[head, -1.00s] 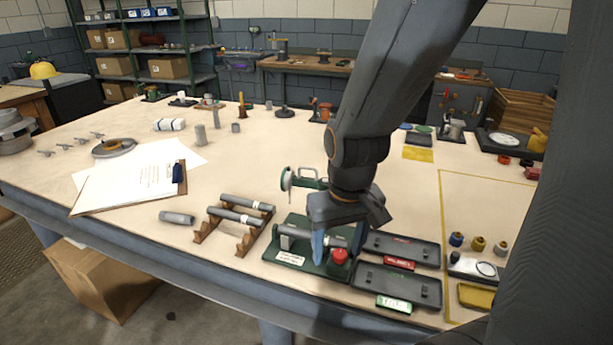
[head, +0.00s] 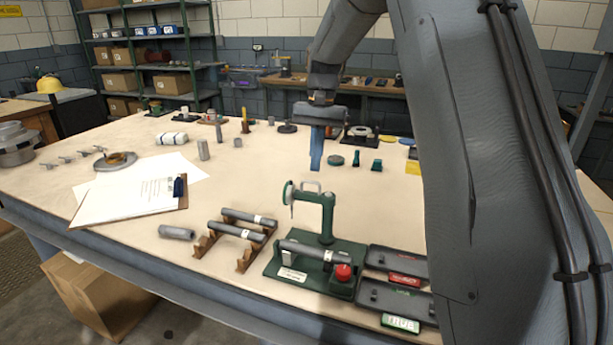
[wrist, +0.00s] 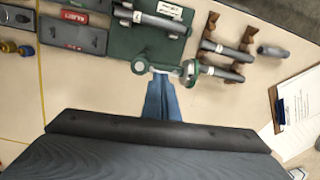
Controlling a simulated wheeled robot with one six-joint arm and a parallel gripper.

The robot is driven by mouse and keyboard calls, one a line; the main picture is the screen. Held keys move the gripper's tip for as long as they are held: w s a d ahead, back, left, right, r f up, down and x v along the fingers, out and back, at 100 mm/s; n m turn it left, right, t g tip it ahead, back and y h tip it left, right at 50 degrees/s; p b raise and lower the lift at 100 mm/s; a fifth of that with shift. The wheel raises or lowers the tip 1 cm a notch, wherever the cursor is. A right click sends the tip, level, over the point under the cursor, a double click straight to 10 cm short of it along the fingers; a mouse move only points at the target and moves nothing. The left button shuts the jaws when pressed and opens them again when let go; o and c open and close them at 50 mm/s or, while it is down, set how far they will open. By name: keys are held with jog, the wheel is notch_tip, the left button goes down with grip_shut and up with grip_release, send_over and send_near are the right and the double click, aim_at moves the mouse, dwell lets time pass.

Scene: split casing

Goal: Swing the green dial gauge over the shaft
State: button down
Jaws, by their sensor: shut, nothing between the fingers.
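The green dial gauge (head: 290,195) hangs at the left end of a green arm on a post (head: 327,222). The post rises from the back of a green base (head: 342,287). The grey shaft (head: 303,249) lies across the base, in front of the gauge; the gauge is off to its back-left, not above it. In the wrist view the gauge (wrist: 189,70) and arm sit beyond the base edge, apart from the shaft (wrist: 150,18). My gripper (head: 315,168) is shut and empty, behind the gauge stand. Its blue fingertips (wrist: 161,82) appear close to the arm in the wrist view.
A red knob (head: 343,272) stands at the base's right end. Red-labelled (head: 398,262) and green-labelled (head: 385,297) trays lie right of it. A wooden rack (head: 203,243) with two shafts and a loose cylinder (head: 177,232) lie left.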

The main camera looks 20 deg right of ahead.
jog(key=w+d+r+m, duration=0.2)
jog(key=w+r, duration=0.1)
jog(key=w, duration=0.5)
jog(key=g+y+p, duration=0.1)
jog(key=p, duration=0.4)
send_near(311, 200)
jog(key=shift+m, duration=0.3)
jog(key=shift+w+a+f, duration=0.5)
jog(key=shift+w+f, duration=0.2)
jog(key=shift+f, duration=0.1)
jog(key=shift+w+a+f, duration=0.45)
jog(key=shift+w+f, duration=0.25)
jog(key=shift+f, duration=0.15)
